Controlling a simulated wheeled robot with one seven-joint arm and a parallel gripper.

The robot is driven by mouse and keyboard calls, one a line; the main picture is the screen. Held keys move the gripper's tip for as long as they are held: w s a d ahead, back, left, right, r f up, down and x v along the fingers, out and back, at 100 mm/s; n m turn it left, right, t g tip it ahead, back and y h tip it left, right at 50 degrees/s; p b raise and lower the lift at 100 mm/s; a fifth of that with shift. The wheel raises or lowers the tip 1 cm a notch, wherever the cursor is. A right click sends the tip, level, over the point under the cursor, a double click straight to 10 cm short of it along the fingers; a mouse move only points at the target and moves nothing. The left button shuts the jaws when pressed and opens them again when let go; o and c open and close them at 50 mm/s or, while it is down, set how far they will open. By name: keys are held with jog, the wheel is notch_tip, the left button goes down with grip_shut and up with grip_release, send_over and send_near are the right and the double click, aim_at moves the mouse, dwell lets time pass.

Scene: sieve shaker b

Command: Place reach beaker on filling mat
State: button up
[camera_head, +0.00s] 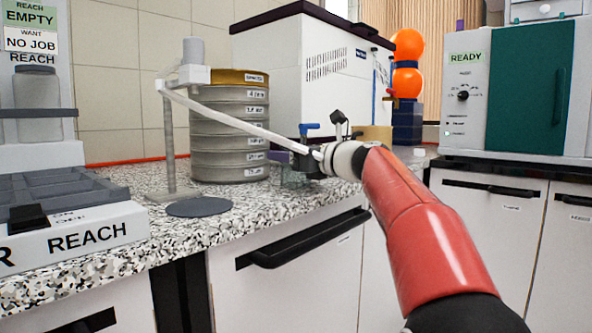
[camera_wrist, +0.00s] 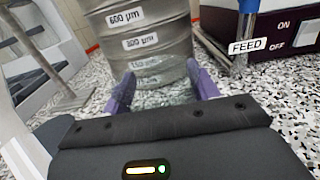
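A clear glass beaker (camera_wrist: 163,78), which I take to be the reach beaker, is faint between the purple fingers of my gripper (camera_wrist: 160,84) in the wrist view. In the head view the beaker (camera_head: 292,179) shows faintly at the counter, below my gripper (camera_head: 302,158) and right of the sieve stack. The fingers are apart, one on each side of the glass. Whether they press on it, I cannot tell. A dark grey round mat (camera_head: 199,207), likely the filling mat, lies bare on the counter at the foot of the dispenser stand, left of my gripper.
The sieve stack (camera_head: 229,130) stands behind and left of my gripper. The dispenser stand (camera_head: 168,135) rises behind the mat. A grey tray labelled REACH (camera_head: 85,237) is at left. A white machine (camera_head: 300,60) stands behind. Speckled counter (camera_head: 262,205) is clear right of the mat.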

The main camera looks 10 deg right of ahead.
jog(key=c, duration=0.4)
jog(key=shift+r, duration=0.1)
